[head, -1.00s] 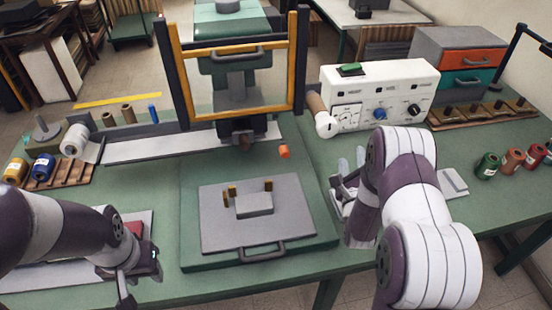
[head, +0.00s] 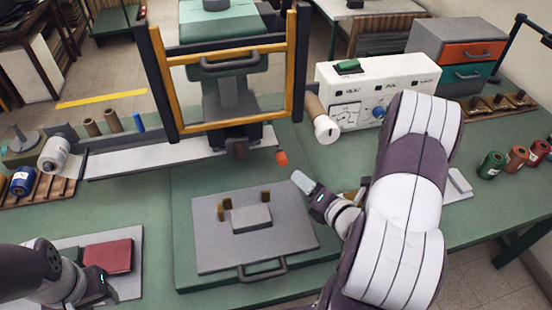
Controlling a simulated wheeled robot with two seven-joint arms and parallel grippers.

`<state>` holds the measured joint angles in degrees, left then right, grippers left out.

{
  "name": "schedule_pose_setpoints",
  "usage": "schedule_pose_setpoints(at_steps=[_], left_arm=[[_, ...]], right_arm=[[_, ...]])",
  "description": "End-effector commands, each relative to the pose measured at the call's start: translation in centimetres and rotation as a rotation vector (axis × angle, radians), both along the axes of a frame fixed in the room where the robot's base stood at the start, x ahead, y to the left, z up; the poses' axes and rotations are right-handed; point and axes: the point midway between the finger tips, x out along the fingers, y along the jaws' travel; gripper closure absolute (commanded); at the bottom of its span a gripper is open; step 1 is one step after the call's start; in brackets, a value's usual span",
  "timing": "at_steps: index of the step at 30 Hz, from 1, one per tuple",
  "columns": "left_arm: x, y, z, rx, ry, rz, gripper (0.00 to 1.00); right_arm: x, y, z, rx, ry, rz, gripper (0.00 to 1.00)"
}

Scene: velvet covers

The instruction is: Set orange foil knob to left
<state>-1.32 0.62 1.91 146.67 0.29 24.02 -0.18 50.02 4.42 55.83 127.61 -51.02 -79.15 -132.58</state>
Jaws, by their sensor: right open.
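The orange foil knob (head: 281,157) is a small orange cylinder at the right of the press base, below the yellow-and-black frame. My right gripper (head: 306,186) is just below and to the right of the knob, apart from it. It is open and empty, with one pale finger showing clearly and the other mostly hidden. My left gripper (head: 97,287) is at the lower left by a dark red cover (head: 108,256); its finger opening cannot be made out.
The yellow-and-black frame (head: 222,126) stands upright behind the knob. A grey plate (head: 215,252) with small brown blocks lies in front. A white control box (head: 345,93) with dials stands to the right, and a white-ended roll (head: 325,128) sits beside it. Foil spools stand at the left.

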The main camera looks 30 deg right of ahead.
Motion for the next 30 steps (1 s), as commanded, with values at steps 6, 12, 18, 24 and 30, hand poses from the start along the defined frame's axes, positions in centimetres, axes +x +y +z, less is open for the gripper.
schedule_pose_setpoints(at_steps=[6,12,18,24,30], left_arm=[[0.0,0.0,0.3,0.000,0.000,0.000,0.57],[0.0,0.0,1.1,0.000,0.000,0.000,0.57],[0.0,0.0,1.5,0.000,0.000,0.000,0.57],[0.0,0.0,1.7,0.000,0.000,0.000,0.57],[0.0,0.0,1.7,0.000,0.000,0.000,0.57]], right_arm=[[1.6,0.1,-0.4,-0.113,-0.004,0.036,0.45],[6.5,0.4,-1.7,-0.110,-0.003,0.036,0.45],[10.4,0.5,-2.9,-0.109,-0.004,0.032,0.45],[12.1,0.5,-3.4,-0.110,-0.005,0.030,0.45],[12.3,0.4,-3.5,-0.109,-0.005,0.029,0.45]])
